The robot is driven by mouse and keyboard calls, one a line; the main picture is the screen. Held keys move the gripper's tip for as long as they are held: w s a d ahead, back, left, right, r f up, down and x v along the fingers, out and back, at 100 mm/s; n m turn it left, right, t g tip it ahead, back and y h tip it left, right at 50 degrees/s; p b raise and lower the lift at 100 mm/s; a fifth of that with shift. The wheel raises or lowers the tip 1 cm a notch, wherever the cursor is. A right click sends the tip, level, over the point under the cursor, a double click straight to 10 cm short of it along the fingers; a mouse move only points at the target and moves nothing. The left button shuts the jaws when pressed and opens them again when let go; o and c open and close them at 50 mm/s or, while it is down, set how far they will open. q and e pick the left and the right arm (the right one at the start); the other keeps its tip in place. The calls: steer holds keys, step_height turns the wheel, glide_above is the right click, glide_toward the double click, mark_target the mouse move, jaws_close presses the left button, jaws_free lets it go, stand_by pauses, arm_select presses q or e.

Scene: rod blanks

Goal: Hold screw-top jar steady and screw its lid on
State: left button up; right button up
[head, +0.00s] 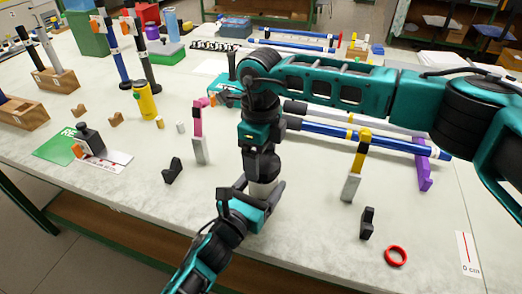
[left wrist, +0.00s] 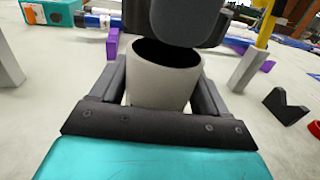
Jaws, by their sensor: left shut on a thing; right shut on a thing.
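The screw-top jar (head: 263,190) is a light grey cup standing upright near the table's front edge. My left gripper (head: 252,192) is shut around its sides. In the left wrist view the jar (left wrist: 163,88) sits between the two dark fingers, with its dark open mouth showing. My right gripper (head: 262,163) points down right above the jar and is shut. Its dark fingers (left wrist: 188,22) hang over the mouth in the left wrist view, with a gap at the near side. The lid is not clearly distinguishable; the fingers hide most of it.
Grey V-shaped rests (head: 173,170) and (head: 367,223) stand on both sides. A red ring (head: 396,256) lies at the front right. A pink-topped post (head: 198,135) and a yellow-topped post (head: 356,165) stand nearby. Blue rods (head: 350,133) lie behind my right arm.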

stand_by(0.3)
steer(key=shift+f, duration=0.9)
steer(key=shift+f, duration=0.5)
